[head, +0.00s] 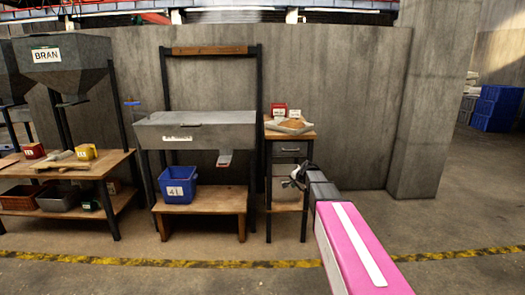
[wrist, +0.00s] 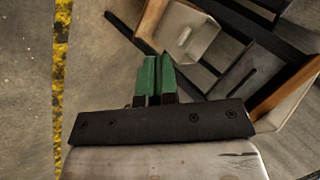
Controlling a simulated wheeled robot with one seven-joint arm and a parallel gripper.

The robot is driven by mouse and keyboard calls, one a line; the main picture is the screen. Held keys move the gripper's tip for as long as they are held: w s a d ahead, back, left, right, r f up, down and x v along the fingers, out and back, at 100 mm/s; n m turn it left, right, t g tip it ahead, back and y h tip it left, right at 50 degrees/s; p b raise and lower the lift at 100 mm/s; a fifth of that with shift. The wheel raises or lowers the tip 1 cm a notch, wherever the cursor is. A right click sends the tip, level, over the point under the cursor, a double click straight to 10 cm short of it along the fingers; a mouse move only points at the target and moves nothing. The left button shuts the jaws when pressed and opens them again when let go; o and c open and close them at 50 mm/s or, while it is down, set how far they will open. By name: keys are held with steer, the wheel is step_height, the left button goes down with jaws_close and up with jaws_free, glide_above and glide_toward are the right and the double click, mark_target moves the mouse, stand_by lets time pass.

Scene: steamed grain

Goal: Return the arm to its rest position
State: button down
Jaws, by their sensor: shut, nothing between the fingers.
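My arm, with its pink link (head: 355,250), reaches from the lower right of the head view toward the side table. My gripper (head: 297,175) is at its far end, in front of the small table with a drawer (head: 289,151). In the wrist view my gripper's green fingers (wrist: 159,62) are together, with nothing between them. Below them in that view, bare floor and part of the furniture show.
A grey trough (head: 205,130) stands on a frame over a low wooden bench, with a blue bin (head: 176,184) on it. A BRAN hopper (head: 66,63) stands over a bench at left. A grey pillar (head: 420,120) is at right. Floor beside the yellow-black line (head: 180,263) is clear.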

steer(key=s+f+n+g+h, duration=0.1)
steer(key=s+f+n+g, duration=0.1)
steer(key=s, duration=1)
steer(key=s+f+n+g+h, duration=0.1)
steer(key=s+f+n+g, duration=0.2)
steer(key=s, duration=0.9)
steer(key=s+d+f+n+g+h, duration=0.1)
steer(key=s+f+n+g, duration=0.1)
steer(key=s+f+n, duration=0.2)
steer(key=s+f, duration=0.3)
steer(key=s, duration=0.5)
steer(key=shift+s+f+g, duration=0.2)
steer(key=shift+s+g, duration=0.1)
steer(key=shift+s, duration=0.1)
